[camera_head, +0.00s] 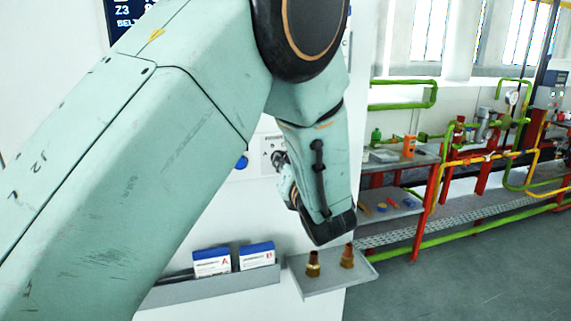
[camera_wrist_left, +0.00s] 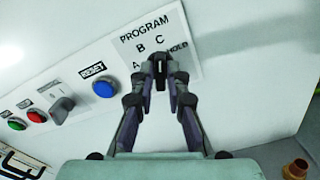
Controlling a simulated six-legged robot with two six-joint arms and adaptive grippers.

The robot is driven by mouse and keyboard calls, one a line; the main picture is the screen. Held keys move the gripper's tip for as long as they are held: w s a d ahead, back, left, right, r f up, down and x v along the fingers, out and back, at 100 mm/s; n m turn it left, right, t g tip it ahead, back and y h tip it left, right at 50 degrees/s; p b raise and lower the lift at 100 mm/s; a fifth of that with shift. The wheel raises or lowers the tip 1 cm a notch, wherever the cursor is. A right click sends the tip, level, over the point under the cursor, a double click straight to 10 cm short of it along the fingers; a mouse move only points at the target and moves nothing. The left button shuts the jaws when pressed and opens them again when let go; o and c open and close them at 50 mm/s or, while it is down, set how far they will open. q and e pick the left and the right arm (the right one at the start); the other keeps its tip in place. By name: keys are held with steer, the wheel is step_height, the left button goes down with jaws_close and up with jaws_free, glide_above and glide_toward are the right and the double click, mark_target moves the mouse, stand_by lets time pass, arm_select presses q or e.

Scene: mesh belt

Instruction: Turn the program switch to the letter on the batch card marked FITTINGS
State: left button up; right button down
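The program switch (camera_wrist_left: 160,73) sits on a white plate lettered PROGRAM, with A, B, C and HOLD around it. Its dark knob is upright between my left fingertips, which look closed on it; its pointer is hard to read. In the head view my left gripper (camera_head: 283,172) reaches the panel, partly hidden by my arm. My right gripper is not in view.
A blue RESET button (camera_wrist_left: 103,87), another selector knob (camera_wrist_left: 62,109), a red button (camera_wrist_left: 37,116) and a green button (camera_wrist_left: 16,124) line the panel. Brass fittings (camera_head: 313,264) stand on a grey shelf (camera_head: 330,280). Red-framed benches and green pipes are at right.

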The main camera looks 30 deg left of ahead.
arm_select(q)
steer(key=o, duration=0.3)
steer(key=shift+w+a+f, duration=0.1)
steer(key=shift+a, duration=0.05)
step_height(320, 180, up, 10)
steer(key=shift+r, duration=0.1)
stand_by(0.3)
stand_by(0.4)
